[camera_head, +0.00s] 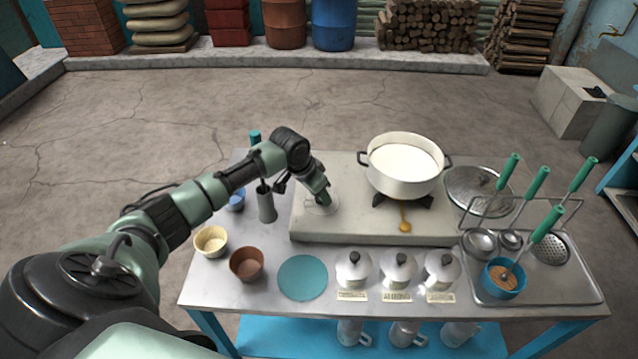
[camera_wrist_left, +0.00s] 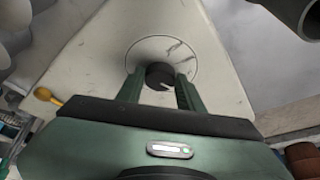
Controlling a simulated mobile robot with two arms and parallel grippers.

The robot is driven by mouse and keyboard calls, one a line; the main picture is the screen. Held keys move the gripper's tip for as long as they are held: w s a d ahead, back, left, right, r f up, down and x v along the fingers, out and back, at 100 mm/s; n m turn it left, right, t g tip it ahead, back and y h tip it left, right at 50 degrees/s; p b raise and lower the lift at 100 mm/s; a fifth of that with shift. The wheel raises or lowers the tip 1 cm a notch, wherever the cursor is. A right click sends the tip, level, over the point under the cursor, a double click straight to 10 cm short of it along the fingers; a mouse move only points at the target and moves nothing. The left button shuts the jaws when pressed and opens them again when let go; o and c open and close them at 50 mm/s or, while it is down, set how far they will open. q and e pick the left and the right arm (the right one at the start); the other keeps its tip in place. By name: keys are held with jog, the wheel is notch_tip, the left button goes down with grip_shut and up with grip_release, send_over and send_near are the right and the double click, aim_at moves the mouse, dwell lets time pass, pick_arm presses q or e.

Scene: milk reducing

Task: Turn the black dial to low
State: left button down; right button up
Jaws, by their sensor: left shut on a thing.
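The black dial (camera_wrist_left: 160,75) sits in the middle of a pale round plate on the stone-coloured stove top, with a light mark on its face. In the left wrist view, my left gripper (camera_wrist_left: 160,88) has one green finger on each side of the dial and is shut on it. In the head view, my left gripper (camera_head: 322,198) points down at the round plate (camera_head: 333,203) at the left of the stove, and hides the dial there. I cannot read any low marking. My right gripper does not show.
A large white pot of milk (camera_head: 404,165) stands on the burner to the right. A metal lid (camera_head: 478,186) and a rack of green-handled ladles (camera_head: 535,225) lie further right. A grey cylinder (camera_head: 266,205) and small bowls (camera_head: 211,241) stand near my left arm. Several lidded jars (camera_head: 398,268) line the front.

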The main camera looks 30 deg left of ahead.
pick_arm(q)
jog(key=n+p, duration=0.2)
jog(key=shift+d+r+y+p, duration=0.15)
jog(key=shift+r+y+p, duration=0.15)
jog(key=shift+y, duration=0.1)
jog(key=shift+f+n+y+p, duration=0.15)
jog(key=shift+n+y+p, duration=0.25)
jog(key=shift+n+p, duration=0.4)
jog(key=c, duration=0.9)
grip_release()
jog(key=shift+f, duration=0.1)
jog(key=b+v, duration=0.1)
jog(key=v, duration=0.7)
jog(key=shift+s+f, duration=0.15)
jog(key=shift+f, duration=0.05)
